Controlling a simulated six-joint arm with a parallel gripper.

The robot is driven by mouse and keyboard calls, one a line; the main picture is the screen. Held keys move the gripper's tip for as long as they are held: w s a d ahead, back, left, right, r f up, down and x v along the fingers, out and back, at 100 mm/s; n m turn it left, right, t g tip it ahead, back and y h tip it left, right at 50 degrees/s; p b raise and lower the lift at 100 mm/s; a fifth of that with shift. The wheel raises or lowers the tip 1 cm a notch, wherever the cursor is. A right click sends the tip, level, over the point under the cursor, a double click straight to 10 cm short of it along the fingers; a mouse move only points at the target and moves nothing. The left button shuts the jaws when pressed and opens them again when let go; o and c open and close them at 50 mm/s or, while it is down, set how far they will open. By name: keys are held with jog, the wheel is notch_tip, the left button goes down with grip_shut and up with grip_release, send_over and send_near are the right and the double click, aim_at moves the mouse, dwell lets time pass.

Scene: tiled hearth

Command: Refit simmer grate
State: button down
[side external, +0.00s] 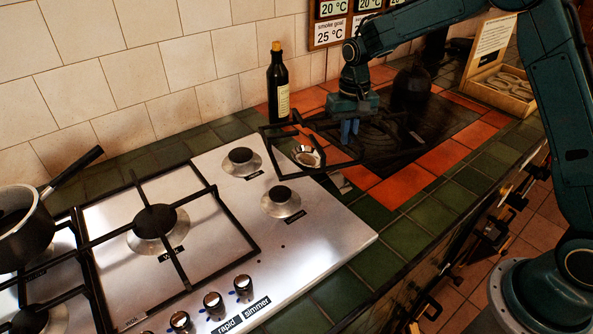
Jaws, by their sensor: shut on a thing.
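The grate is over the tiles beyond the hob's right back edge, roughly level. Its right part is hard to tell from the dark surface behind it. The steel hob (324,232) has two bare burners on its right, a back one (242,161) and a front one (281,201), with no grate over them. Small labels lie beside both.
Another grate (179,258) covers the wok burner. A pan (23,226) stands at the left. A dark bottle (278,88) stands by the wall, close to the held grate. A small shiny dish (306,156) shows through its frame. A wooden box (501,92) stands back right.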

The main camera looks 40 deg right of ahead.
aim_at(285, 136)
jog(key=w+a+m, duration=0.2)
jog(key=a, duration=0.2)
jog(key=w+a+m, duration=0.2)
jog(key=w+a, duration=0.1)
jog(key=a, duration=0.2)
jog(key=w+a+m, duration=0.2)
jog(key=a, duration=0.2)
jog(key=shift+w+a+r+m, duration=0.15)
jog(key=shift+w+m, duration=0.15)
jog(key=w+a+m, duration=0.3)
jog(key=a+m, duration=0.4)
jog(key=a, duration=0.2)
jog(key=shift+w+r, duration=0.25)
jog(key=shift+r, duration=0.2)
jog(key=shift+a, duration=0.1)
jog(key=shift+f, duration=0.2)
jog(key=shift+f, duration=4.35)
jog(key=shift+f, duration=0.4)
